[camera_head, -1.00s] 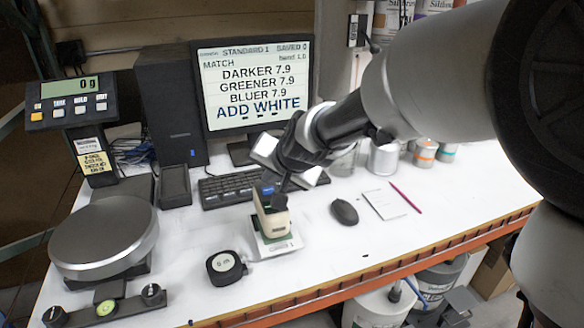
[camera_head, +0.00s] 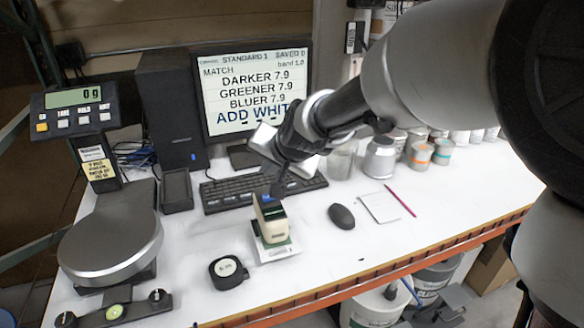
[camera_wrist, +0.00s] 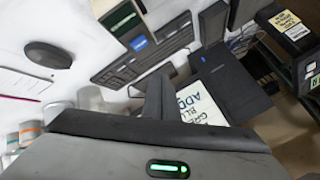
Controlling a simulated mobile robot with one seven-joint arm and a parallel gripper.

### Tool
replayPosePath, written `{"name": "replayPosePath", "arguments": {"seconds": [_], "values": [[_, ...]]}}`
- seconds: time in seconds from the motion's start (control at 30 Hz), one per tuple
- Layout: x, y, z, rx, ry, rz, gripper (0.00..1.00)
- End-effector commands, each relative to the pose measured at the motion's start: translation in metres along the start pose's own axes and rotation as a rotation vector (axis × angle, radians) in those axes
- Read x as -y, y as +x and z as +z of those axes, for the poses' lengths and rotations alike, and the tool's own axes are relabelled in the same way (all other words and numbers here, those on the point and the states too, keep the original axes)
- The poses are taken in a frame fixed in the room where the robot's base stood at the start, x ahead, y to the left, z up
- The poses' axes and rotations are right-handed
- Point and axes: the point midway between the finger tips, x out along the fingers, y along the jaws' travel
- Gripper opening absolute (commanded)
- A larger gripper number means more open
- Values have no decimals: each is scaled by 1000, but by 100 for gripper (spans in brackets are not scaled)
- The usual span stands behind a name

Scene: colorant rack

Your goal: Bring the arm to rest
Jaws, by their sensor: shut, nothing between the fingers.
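My gripper (camera_head: 277,189) hangs above the white bench, in front of the keyboard and close over a cream handheld device (camera_head: 272,222). Its fingers are dark and closed together with nothing between them. The cream device stands on a white and green card. In the wrist view my gripper (camera_wrist: 158,85) reaches up from the lower edge, with the device (camera_wrist: 125,22) at the top beyond it. In the head view I cannot tell whether the fingertips clear the device or only overlap it.
A monitor (camera_head: 252,88) and keyboard (camera_head: 225,192) stand behind. A scale pan (camera_head: 110,245) is at left. A tape-like black disc (camera_head: 228,271), a mouse (camera_head: 342,216) and a notepad (camera_head: 379,206) lie on the bench (camera_head: 320,255). Several cans (camera_head: 420,155) stand at the back right.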

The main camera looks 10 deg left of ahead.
Motion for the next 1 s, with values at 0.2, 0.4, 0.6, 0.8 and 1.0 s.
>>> {"name": "replayPosePath", "arguments": {"seconds": [0.2,0.4,0.6,0.8,1.0], "values": [[0,0,0,0,0,0,0],[-13,-36,-14,-5,-28,24,0],[-74,-158,-26,9,-134,148,0],[-149,-276,6,57,-218,325,0],[-193,-336,46,107,-245,444,0]]}}
